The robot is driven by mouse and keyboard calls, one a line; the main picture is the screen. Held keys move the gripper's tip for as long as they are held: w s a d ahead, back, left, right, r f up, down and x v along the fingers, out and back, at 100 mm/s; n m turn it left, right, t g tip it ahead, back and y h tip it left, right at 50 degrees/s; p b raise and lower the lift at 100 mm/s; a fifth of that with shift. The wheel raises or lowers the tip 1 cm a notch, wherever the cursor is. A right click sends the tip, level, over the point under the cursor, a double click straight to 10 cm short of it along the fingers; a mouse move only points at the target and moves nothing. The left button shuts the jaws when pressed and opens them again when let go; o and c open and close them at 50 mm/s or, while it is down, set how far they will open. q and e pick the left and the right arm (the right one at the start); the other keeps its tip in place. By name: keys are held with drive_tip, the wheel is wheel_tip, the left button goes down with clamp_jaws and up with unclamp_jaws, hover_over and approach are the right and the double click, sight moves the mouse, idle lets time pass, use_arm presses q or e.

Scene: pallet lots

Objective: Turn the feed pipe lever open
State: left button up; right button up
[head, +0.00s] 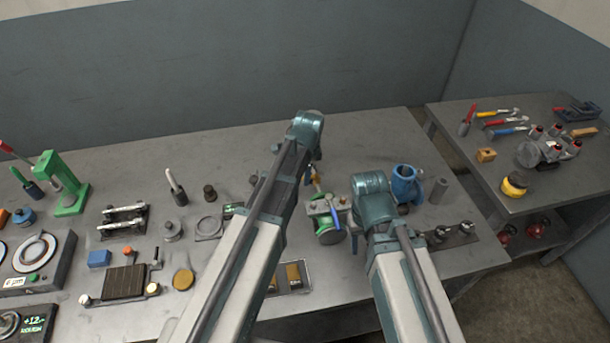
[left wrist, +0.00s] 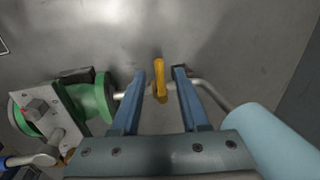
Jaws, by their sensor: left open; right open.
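A thin metal pipe (left wrist: 212,92) runs from a green flanged body (left wrist: 92,100), and a yellow lever (left wrist: 160,78) stands on it. My left gripper (left wrist: 159,73) is open, with one blue finger on each side of the lever; contact cannot be told. In the head view, the left gripper (head: 312,172) is partly hidden by its own wrist, next to the yellow lever (head: 316,186). The green body (head: 329,233) also shows there, with a blue-handled lever (head: 335,214) on it. My right gripper (head: 355,238) points down just right of the green body, mostly hidden by its wrist.
A blue flanged fitting (head: 405,184) and a grey cylinder (head: 438,190) stand right of my right wrist. A green press (head: 62,185) and several small parts fill the left bench. A second bench (head: 530,195) at right holds tools. The bench's back strip is clear.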

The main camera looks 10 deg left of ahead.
sight(317, 179)
use_arm(q)
clamp_jaws()
drive_tip(key=shift+s+d+n, duration=0.1)
drive_tip(key=shift+n, duration=0.2)
drive_tip(key=d+n, duration=0.1)
drive_tip(key=n, duration=0.3)
drive_tip(key=s+d+n+g+y, duration=0.1)
drive_tip(key=n, duration=0.3)
drive_tip(key=d+n+g, duration=0.1)
drive_tip(key=d+n, duration=0.1)
drive_tip(key=n, duration=0.2)
drive_tip(key=shift+s+n, duration=0.3)
drive_tip(key=shift+n, duration=0.1)
drive_tip(key=shift+w+d+n+g, duration=0.1)
drive_tip(key=shift+d+n+g, duration=0.15)
drive_tip(key=shift+n, duration=0.8)
drive_tip(key=shift+w+d+n+g, duration=0.15)
drive_tip(key=shift+d+n, duration=0.2)
drive_tip(key=shift+n, duration=0.7)
